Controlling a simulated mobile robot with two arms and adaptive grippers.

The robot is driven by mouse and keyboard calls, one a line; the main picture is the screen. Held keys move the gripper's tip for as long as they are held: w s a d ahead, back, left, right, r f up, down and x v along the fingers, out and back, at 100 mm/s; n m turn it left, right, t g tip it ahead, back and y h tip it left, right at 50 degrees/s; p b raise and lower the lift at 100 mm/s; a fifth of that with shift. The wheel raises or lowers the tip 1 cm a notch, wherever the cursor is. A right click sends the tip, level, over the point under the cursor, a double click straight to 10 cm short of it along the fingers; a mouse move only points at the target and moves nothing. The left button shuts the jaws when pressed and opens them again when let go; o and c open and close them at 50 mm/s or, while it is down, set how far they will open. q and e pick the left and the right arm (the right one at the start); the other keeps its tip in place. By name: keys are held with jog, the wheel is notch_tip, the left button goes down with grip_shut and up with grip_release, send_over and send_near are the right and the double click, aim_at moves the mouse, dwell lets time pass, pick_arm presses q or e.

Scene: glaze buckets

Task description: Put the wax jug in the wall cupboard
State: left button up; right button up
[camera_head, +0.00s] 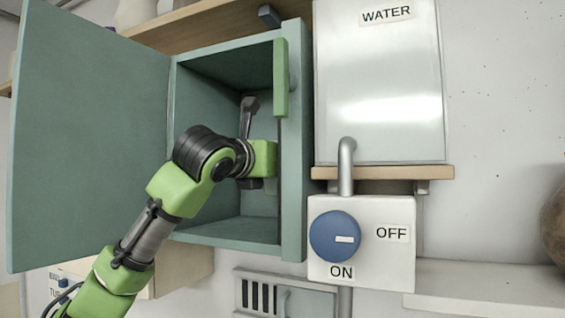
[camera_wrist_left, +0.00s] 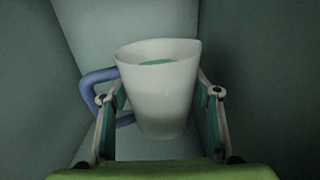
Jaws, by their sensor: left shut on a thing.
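The wax jug (camera_wrist_left: 158,95) is white with a blue handle on its left, and pale green shows inside its mouth. In the left wrist view it stands upright between the two fingers of my left gripper (camera_wrist_left: 160,100), which is shut on it. In the head view my left gripper (camera_head: 262,160) is inside the open wall cupboard (camera_head: 235,232), near its right side. The jug is hidden there. The wall cupboard is teal, and its walls also surround the jug in the left wrist view (camera_wrist_left: 270,70). Whether the jug touches the cupboard's floor cannot be told.
The cupboard door (camera_head: 85,130) stands wide open to the left. A green handle-like bar (camera_head: 281,78) is at the opening's upper right. A WATER tank (camera_head: 380,90) and a box with a blue knob (camera_head: 335,237) are on the wall to the right.

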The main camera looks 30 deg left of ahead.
aim_at(275, 191)
pick_arm(q)
jog(key=shift+s+f, duration=0.35)
jog(key=shift+f, duration=0.3)
jog(key=f, duration=0.3)
jog(key=shift+w+f, duration=0.2)
jog(key=shift+w, duration=0.05)
jog(key=shift+s+f, duration=0.15)
jog(key=shift+f, duration=0.35)
jog(key=shift+f, duration=0.6)
jog(key=o, duration=1.7)
jog(key=shift+o, duration=0.2)
jog(key=shift+a, duration=0.1)
